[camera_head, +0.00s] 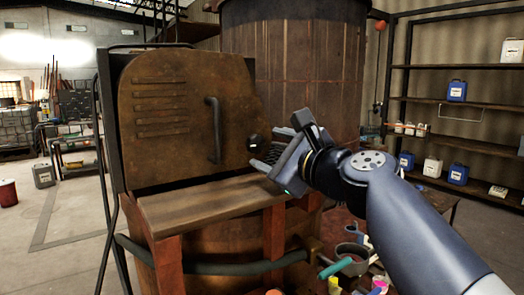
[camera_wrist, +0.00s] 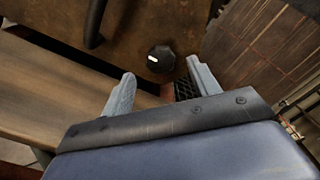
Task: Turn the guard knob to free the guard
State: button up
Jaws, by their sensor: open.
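The guard (camera_head: 165,120) is a rusty brown panel with louvre slots and a dark vertical handle (camera_head: 214,130). The guard knob (camera_head: 254,141) is small, round and black, at the guard's right edge. In the wrist view the knob (camera_wrist: 161,59) shows a white mark and lies ahead of the fingers, a little above the gap between them. My gripper (camera_head: 264,164) is open and empty, just right of and below the knob in the head view. In the wrist view its two fingers (camera_wrist: 160,84) are spread apart, and the knob is not between them.
A wooden ledge (camera_head: 205,203) runs below the guard. A large rusty vat (camera_head: 300,70) stands behind. A hose (camera_head: 210,267) crosses the front below the ledge. Cluttered tools and containers (camera_head: 352,262) lie under my arm. Shelves (camera_head: 455,100) stand at right.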

aim_at(257, 144)
jog(key=b+v, duration=0.1)
jog(key=v, duration=0.5)
jog(key=shift+s, duration=0.2)
jog(key=shift+d, duration=0.15)
jog(key=p+x, duration=0.2)
jog(key=x, duration=0.9)
jog(key=shift+s, duration=0.1)
jog(key=shift+p, duration=0.4)
